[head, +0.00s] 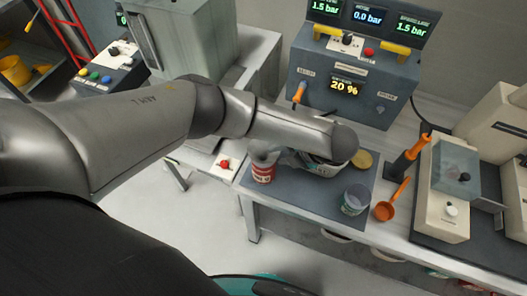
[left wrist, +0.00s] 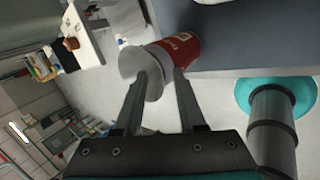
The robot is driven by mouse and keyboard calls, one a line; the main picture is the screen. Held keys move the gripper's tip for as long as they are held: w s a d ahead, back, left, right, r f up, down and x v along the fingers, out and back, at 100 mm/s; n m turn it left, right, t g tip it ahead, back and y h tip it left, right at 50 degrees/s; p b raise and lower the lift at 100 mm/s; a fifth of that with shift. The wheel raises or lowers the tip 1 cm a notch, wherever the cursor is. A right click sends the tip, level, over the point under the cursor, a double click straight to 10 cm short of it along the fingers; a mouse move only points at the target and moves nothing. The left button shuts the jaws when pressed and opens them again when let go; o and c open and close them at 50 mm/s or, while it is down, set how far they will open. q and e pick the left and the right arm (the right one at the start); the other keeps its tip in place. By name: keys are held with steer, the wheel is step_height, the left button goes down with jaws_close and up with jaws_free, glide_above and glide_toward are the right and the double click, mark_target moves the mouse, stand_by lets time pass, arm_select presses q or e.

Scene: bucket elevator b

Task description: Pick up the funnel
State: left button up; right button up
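A pale grey funnel (left wrist: 140,62) sits with its wide end at the open end of a red can (left wrist: 182,52) in the left wrist view. In the head view the funnel (head: 264,155) shows on top of the red can (head: 263,173), at the left edge of the grey mat. My left gripper (left wrist: 161,74) is open, with its two fingers spread at the funnel. One finger overlaps the funnel in the picture; I cannot tell whether it touches. In the head view my left forearm and wrist hide much of this gripper. My right gripper is not in view.
The grey mat (head: 300,197) also holds a grey-blue tin (head: 355,199) and a yellow lid (head: 362,160). An orange scoop (head: 386,210) lies right of it. A control box (head: 352,88) stands behind. A machine (head: 450,190) stands at the right.

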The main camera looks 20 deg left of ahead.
arm_select(q)
steer(key=shift+a+f, duration=0.15)
steer(key=shift+f, duration=0.15)
steer(key=shift+c, duration=0.4)
jaws_close()
stand_by(0.8)
